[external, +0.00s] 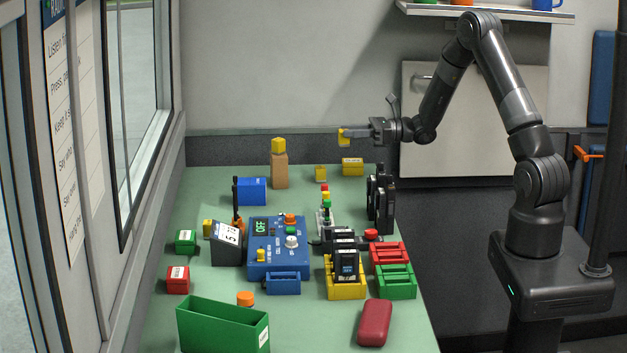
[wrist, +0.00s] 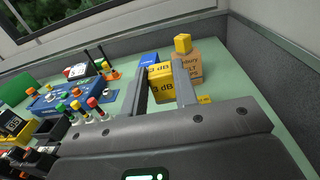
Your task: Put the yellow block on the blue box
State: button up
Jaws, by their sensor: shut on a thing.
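My gripper (external: 357,134) is raised above the far right corner of the green table. It is shut on a yellow block (external: 343,136), held clear of the table. In the wrist view the yellow block (wrist: 160,79), marked "dB", sits between the two fingers (wrist: 165,88). The blue box (external: 252,191) stands at the back left of the table, to the left of and below my gripper in the external view. In the wrist view the blue box (wrist: 149,58) is mostly hidden behind the held block. Its visible top looks bare in the external view.
A cardboard block (external: 279,171) with a yellow cube (external: 279,145) on top stands beside the blue box. Other yellow blocks (external: 352,167) (external: 321,173) lie at the back. Black upright devices (external: 381,198) and a blue control panel (external: 277,247) stand nearer. A window wall borders the left.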

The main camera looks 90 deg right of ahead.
jog(key=w+a+r+h, duration=0.1)
jog(key=w+r, duration=0.1)
jog(key=w, duration=0.6)
jog(key=w+a+r, duration=0.2)
jog(key=w, duration=0.7)
send_over(261, 180)
jog(key=shift+m, duration=0.3)
jog(key=f, duration=0.6)
jog(key=shift+s, duration=0.3)
jog(key=shift+w+a+f, duration=0.2)
jog(key=shift+w+f, duration=0.1)
jog(key=shift+f, duration=1.9)
jog(key=o, duration=1)
jog(key=shift+f, duration=0.15)
